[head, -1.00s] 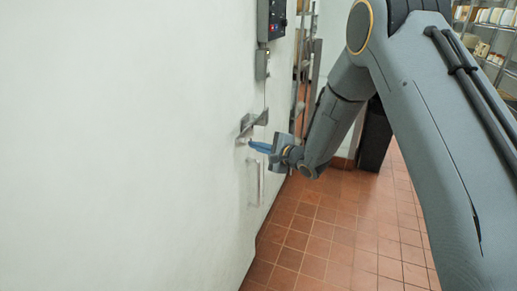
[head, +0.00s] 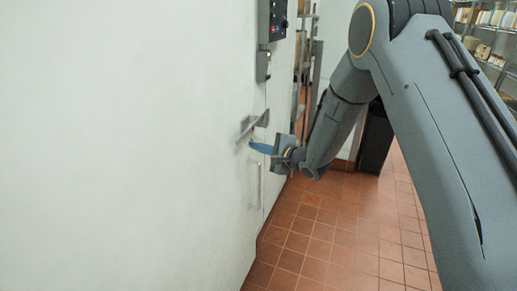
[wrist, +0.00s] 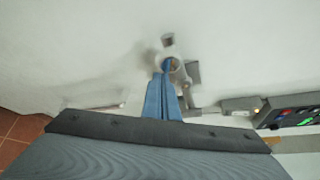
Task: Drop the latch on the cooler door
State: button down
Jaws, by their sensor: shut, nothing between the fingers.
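The cooler door (head: 130,150) is a large white panel that fills the left of the head view. Its latch (head: 254,123) is a grey metal piece near the door's edge, tilted up to the right. In the wrist view the latch hardware (wrist: 191,73) sits beside and beyond my fingertips, with a round metal part at the tips. My gripper (head: 252,144) has blue fingers, shut and empty, just below the latch. In the wrist view my gripper (wrist: 166,70) points at that round part. I cannot tell whether they touch.
A vertical handle (head: 257,185) is on the door below the latch. A dark control box (head: 272,20) with a small grey box under it is on the wall above. A black bin (head: 375,140) stands behind my arm. The red tile floor (head: 320,230) is clear.

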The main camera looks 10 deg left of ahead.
notch_tip(320, 180, down, 4)
jog(key=w+d+b, duration=0.1)
jog(key=b, duration=0.1)
jog(key=s+d+r+b, duration=0.1)
jog(key=s+d+r, duration=0.2)
jog(key=d+r, duration=0.2)
jog(key=d, duration=0.3)
jog(key=shift+s, duration=0.3)
jog(key=shift+r, duration=0.1)
jog(key=s+d+f+n+h, duration=0.1)
jog(key=s+d+n+h, duration=0.3)
jog(key=d, duration=0.6)
jog(key=s+d+f+n+h, duration=0.1)
jog(key=s+d+h, duration=0.2)
jog(key=d+h, duration=0.5)
jog(key=s+d+n+g, duration=0.3)
jog(key=s+d+g, duration=0.1)
jog(key=s, duration=0.8)
jog(key=s+d+f+n+g, duration=0.1)
jog(key=s+d+n+g, duration=0.3)
jog(key=s, duration=0.8)
jog(key=shift+s+d+f, duration=0.25)
jog(key=shift+s+d, duration=0.05)
jog(key=shift+d, duration=0.2)
